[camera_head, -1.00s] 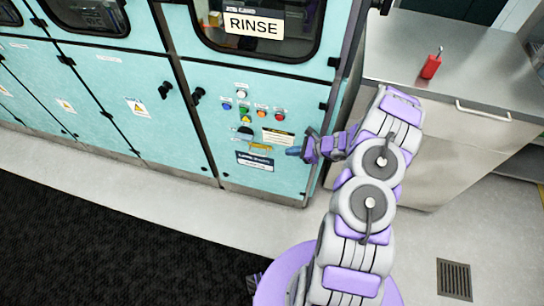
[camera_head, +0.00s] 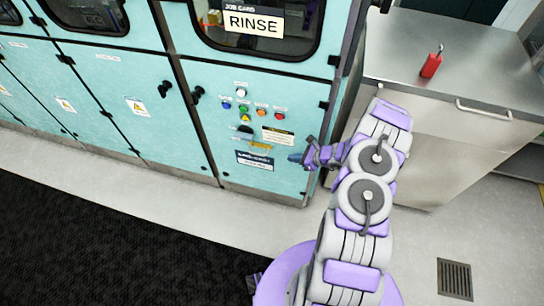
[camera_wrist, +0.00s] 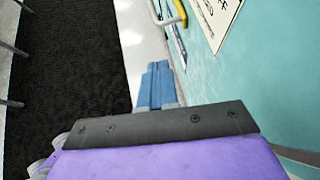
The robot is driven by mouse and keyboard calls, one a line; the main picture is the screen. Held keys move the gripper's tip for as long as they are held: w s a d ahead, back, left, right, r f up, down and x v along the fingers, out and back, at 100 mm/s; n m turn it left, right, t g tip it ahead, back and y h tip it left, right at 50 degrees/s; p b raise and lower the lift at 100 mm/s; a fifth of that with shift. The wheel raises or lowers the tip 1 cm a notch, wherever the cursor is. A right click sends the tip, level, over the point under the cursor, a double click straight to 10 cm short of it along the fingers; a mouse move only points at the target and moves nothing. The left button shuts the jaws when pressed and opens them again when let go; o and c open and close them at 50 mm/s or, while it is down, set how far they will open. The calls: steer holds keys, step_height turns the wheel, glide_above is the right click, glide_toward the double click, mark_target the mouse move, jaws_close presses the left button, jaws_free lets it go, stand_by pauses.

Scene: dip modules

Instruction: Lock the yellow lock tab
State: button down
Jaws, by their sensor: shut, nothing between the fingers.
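The yellow lock tab (camera_head: 261,146) is on the teal cabinet front, below the row of coloured buttons and above a dark label. In the wrist view a yellow bar-like part (camera_wrist: 180,12) shows at the top edge, ahead of my fingers; most of it is cut off by the frame. My gripper (camera_head: 293,157) is to the right of the tab and a little lower, apart from it. Its blue fingers (camera_wrist: 155,82) are closed together and hold nothing. How the tab is fixed to the panel is too small to tell.
The cabinet front (camera_head: 215,150) carries several buttons, a black knob (camera_head: 244,130) and labels. A RINSE card (camera_head: 254,22) hangs on the window above. Floor in front is clear.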

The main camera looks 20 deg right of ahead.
steer(key=a+r+b+x, duration=0.1)
steer(key=b+x, duration=0.1)
steer(key=x, duration=0.8)
steer(key=shift+w+a+b, duration=0.2)
steer(key=shift+w+b, duration=0.1)
steer(key=shift+w, duration=0.3)
steer(key=shift+a+r, duration=0.1)
